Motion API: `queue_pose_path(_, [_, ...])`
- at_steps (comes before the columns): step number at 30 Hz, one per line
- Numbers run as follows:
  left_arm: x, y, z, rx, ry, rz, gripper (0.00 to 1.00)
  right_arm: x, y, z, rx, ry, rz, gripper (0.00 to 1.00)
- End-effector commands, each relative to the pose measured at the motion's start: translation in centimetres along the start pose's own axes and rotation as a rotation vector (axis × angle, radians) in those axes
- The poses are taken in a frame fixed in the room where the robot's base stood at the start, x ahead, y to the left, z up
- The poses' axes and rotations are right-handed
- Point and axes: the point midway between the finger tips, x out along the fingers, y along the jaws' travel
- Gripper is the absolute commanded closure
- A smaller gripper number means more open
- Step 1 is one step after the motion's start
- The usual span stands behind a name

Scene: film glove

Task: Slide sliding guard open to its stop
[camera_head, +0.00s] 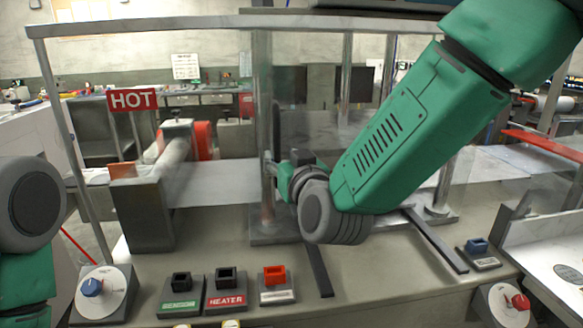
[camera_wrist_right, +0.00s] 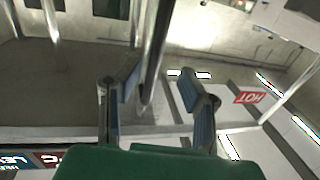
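The sliding guard (camera_head: 215,75) is a clear panel in a grey metal frame, with a red HOT sign (camera_head: 134,99) at its upper left. The sign also shows in the right wrist view (camera_wrist_right: 252,98). My right gripper (camera_head: 276,172) is at the upright bars near the middle of the guard, partly hidden by my wrist. In the right wrist view its two fingers (camera_wrist_right: 160,92) are apart, and a grey upright bar (camera_wrist_right: 152,55) shows between them. I cannot tell whether either finger touches it. Only part of my left arm shows at the left edge; its gripper is out of view.
A roller and a grey block (camera_head: 143,212) stand behind the guard at left. A blue knob (camera_head: 92,288), several switch boxes including the HEATER box (camera_head: 226,290), and a red knob (camera_head: 520,302) line the front edge. Dark rails (camera_head: 435,240) lie on the bench.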

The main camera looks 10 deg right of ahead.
Motion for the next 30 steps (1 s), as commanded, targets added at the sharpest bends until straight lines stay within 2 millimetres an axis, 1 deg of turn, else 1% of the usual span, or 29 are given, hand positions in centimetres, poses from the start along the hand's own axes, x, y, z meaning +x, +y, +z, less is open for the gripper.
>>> queue_pose_path(1, [0.0, 0.0, 0.0, 0.0, 0.0, 0.0, 0.52, -1.2, 0.0, 0.0, 0.0, -0.002, -0.001, 0.66])
queue_pose_path(3, [0.0, 0.0, 0.0, 0.0, 0.0, -0.001, 0.52, -2.6, 0.0, 0.0, 0.0, -0.001, -0.001, 0.66])
queue_pose_path(6, [0.0, 0.1, -0.1, 0.0, 0.0, -0.001, 0.52, -4.2, 0.1, 0.1, 0.001, -0.001, -0.001, 0.66])
queue_pose_path(9, [0.0, 0.1, -0.1, 0.0, 0.0, -0.002, 0.52, -5.3, 0.2, 0.1, 0.004, -0.001, 0.0, 0.66])
queue_pose_path(14, [-0.1, 0.2, -0.1, 0.0, 0.0, -0.002, 0.52, -6.0, 0.3, 0.1, 0.005, 0.001, 0.001, 0.66])
queue_pose_path(21, [0.1, 0.0, -0.2, 0.0, -0.003, 0.0, 0.52, -6.0, 0.1, 0.1, 0.002, 0.0, 0.001, 0.66])
queue_pose_path(23, [0.1, 0.0, -0.3, 0.0, -0.002, 0.0, 0.52, -6.0, 0.1, 0.4, 0.002, -0.006, 0.0, 0.66])
queue_pose_path(26, [0.3, 0.0, -0.3, 0.0, -0.002, 0.0, 0.52, -6.2, 0.6, 2.6, 0.004, -0.054, 0.0, 0.66])
queue_pose_path(29, [0.6, 0.0, -0.2, 0.0, -0.002, 0.0, 0.52, -7.1, 1.8, 7.6, 0.01, -0.163, 0.001, 0.66])
queue_pose_path(30, [0.8, 0.0, -0.2, 0.0, -0.003, 0.0, 0.52, -7.8, 2.4, 10.2, 0.014, -0.222, 0.001, 0.66])
